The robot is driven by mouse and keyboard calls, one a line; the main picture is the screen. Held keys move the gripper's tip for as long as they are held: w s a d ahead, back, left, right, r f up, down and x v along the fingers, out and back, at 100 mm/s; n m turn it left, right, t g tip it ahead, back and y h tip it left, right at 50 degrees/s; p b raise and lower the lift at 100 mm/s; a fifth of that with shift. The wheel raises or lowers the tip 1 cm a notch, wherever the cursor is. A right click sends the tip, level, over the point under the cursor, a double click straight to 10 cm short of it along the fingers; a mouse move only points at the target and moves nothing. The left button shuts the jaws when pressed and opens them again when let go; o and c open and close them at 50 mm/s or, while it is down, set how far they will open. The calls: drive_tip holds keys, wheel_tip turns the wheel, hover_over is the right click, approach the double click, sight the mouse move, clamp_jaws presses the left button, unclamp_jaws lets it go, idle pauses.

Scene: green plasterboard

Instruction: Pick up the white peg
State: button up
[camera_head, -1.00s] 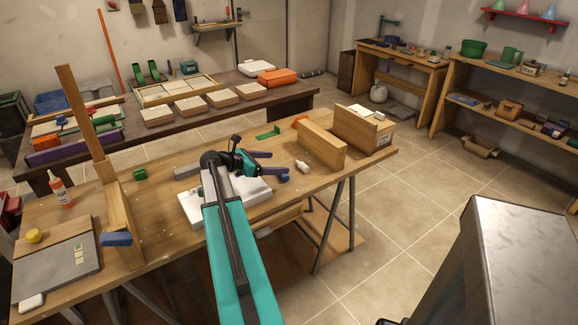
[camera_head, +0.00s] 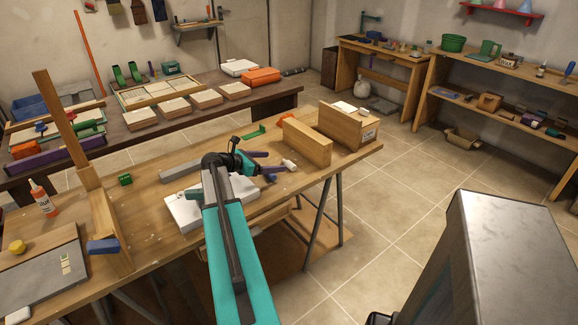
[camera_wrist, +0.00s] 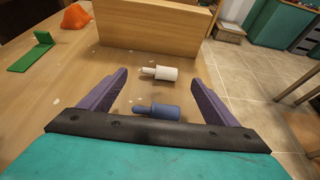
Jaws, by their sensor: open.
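The white peg (camera_wrist: 164,73) lies on its side on the wooden workbench (camera_head: 150,212), its thin end to the left in the wrist view. It also shows in the head view (camera_head: 289,164), just beyond the gripper. A blue peg (camera_wrist: 158,110) lies nearer, parallel to the white one, between the purple fingers. My gripper (camera_wrist: 158,82) is open and empty, with its fingertips on either side of the white peg's near edge. In the head view the gripper (camera_head: 272,165) reaches along the bench; I cannot tell its exact height.
A wooden block (camera_wrist: 150,27) stands close behind the white peg. A green bracket (camera_wrist: 35,52) and an orange piece (camera_wrist: 75,16) lie at the left in the wrist view. A white box (camera_head: 186,212) lies under the arm. The bench edge is close on the right.

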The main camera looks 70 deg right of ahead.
sight(285, 161)
drive_tip(key=shift+x, duration=1.35)
drive_tip(key=shift+p+x, duration=0.7)
drive_tip(key=shift+x, duration=1.85)
drive_tip(key=c, duration=1.1)
drive_tip(key=shift+r, duration=0.1)
